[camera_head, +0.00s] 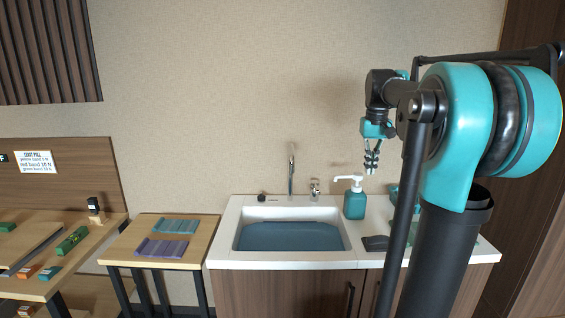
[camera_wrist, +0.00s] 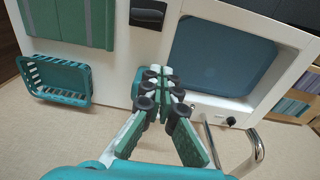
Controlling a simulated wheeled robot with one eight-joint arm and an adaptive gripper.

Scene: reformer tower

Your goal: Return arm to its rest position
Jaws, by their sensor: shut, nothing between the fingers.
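My gripper (camera_head: 371,157) hangs from my raised arm at the right, in the air above the counter, fingers downward. In the wrist view its fingertips (camera_wrist: 161,75) meet with nothing between them, so it is shut and empty. My arm's teal and black links fill the right side of the head view and hide part of the counter's right end.
A white counter (camera_head: 376,258) holds a sink (camera_head: 291,236), a tap (camera_head: 291,176), a teal soap bottle (camera_head: 354,201) and a dark block (camera_head: 376,243). The wrist view shows a teal basket (camera_wrist: 56,81). A small wooden table (camera_head: 126,236) with folded cloths stands left.

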